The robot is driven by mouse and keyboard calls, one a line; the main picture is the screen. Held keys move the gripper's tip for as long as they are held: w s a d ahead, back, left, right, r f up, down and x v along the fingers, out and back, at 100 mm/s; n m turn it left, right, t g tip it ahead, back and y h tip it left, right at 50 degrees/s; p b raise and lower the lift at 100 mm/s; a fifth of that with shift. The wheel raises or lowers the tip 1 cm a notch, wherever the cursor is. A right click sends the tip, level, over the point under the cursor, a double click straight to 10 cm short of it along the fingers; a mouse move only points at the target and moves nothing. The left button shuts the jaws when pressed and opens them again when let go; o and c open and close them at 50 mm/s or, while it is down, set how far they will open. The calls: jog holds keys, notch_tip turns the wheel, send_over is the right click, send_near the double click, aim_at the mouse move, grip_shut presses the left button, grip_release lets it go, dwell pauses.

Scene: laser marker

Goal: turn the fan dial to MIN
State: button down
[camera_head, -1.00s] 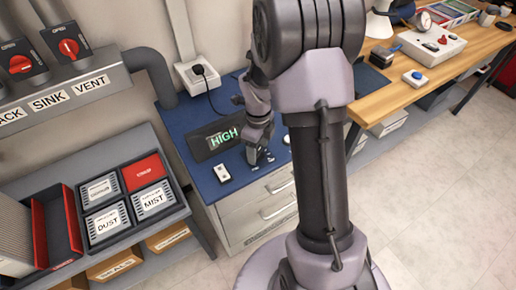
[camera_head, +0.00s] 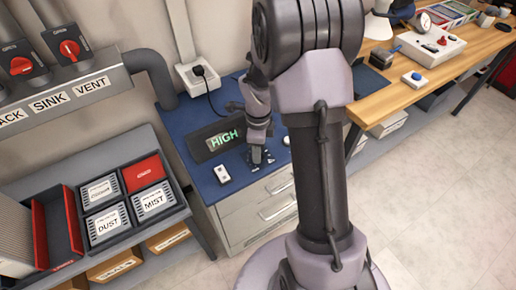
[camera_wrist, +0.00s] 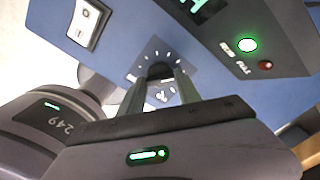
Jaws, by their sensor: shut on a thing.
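The fan dial (camera_wrist: 160,70) is a dark knob on a plate with white tick marks and a fan symbol, set on the blue bench top. In the wrist view my gripper (camera_wrist: 161,80) has its two fingers on either side of the knob, shut on it. The fingers hide part of the knob, and I cannot read its pointer position. In the head view my gripper (camera_head: 256,157) points down at the dial plate. The display (camera_head: 223,142) behind it reads HIGH in green.
A white rocker switch (camera_head: 222,174) stands left of the dial. The display housing also shows in the wrist view, with a lit green lamp (camera_wrist: 246,45) and a dark red lamp (camera_wrist: 265,65). Label trays (camera_head: 122,199) stand at lower left. A wooden bench (camera_head: 440,70) is at right.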

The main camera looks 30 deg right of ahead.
jog(key=n, duration=0.4)
jog(key=shift+n+p, duration=0.3)
jog(key=shift+n, duration=0.1)
jog(key=n+p, duration=0.1)
jog(key=n, duration=0.4)
jog(key=n+p, duration=0.1)
jog(key=n, duration=0.3)
jog(key=shift+n, duration=0.4)
jog(key=n+p, duration=0.1)
jog(key=n, duration=0.3)
jog(key=shift+n+p, duration=0.3)
jog(key=n+p, duration=0.1)
jog(key=n, duration=0.3)
jog(key=shift+r+n, duration=0.1)
jog(key=shift+n, duration=0.2)
jog(key=n+p, duration=0.1)
jog(key=n, duration=0.2)
jog(key=shift+n, duration=0.3)
jog(key=n+p, duration=0.1)
jog(key=n, duration=0.3)
jog(key=shift+p, duration=0.4)
jog(key=shift+n+p, duration=0.45)
jog(key=shift+n, duration=1.25)
